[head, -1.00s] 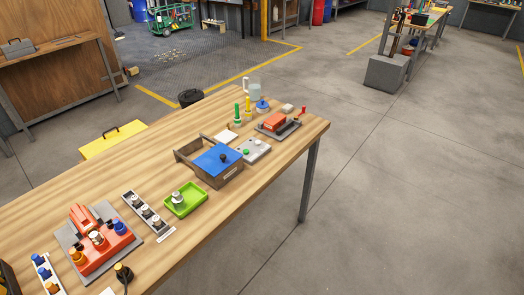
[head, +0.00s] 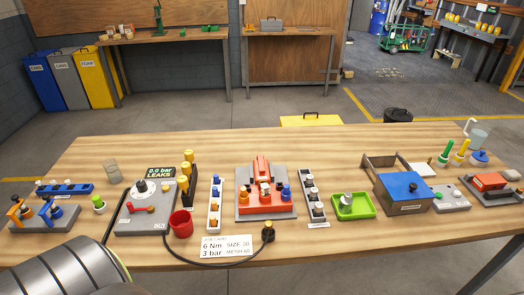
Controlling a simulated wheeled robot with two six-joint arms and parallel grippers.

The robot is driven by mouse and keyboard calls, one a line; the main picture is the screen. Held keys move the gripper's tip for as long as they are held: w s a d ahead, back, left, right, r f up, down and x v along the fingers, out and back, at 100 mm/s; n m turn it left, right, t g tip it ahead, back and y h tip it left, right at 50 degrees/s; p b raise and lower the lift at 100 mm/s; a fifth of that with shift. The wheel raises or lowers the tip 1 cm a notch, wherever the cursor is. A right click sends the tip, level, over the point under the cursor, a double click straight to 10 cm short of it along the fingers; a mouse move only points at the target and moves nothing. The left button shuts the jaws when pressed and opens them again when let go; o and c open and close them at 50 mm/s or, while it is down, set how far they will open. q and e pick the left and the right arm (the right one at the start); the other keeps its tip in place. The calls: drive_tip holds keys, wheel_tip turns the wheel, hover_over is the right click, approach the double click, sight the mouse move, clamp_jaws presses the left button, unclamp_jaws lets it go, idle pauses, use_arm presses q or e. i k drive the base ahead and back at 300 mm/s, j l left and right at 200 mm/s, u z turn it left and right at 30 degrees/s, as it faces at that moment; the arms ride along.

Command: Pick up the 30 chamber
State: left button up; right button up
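A placard (head: 227,246) at the table's front reads "6 Nm SIZE 30, 3 bar". A rack (head: 215,203) with several small parts stands left of a red fixture (head: 267,203) on a grey base. A second rack (head: 314,198) with several silver and dark parts stands right of it. A green tray (head: 355,207) holds a silver and white part (head: 346,202). Number markings on the small parts are too small to read, so I cannot tell which one is the 30 chamber. Neither gripper shows.
A grey console (head: 147,211) reads "0.0 bar LEAKS"; a red cup (head: 181,223) and a black hose are beside it. A blue-lidded box (head: 402,191) stands right of the tray. A large grey ribbed shape fills the lower left. The table's back strip is mostly clear.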

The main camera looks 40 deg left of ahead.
sight(265, 188)
drive_tip(key=u, duration=1.15)
drive_tip(key=i+l, duration=0.1)
drive_tip(key=l, duration=0.15)
drive_tip(key=l+u, duration=0.1)
drive_tip(key=i+l, duration=0.05)
drive_tip(key=l, duration=0.05)
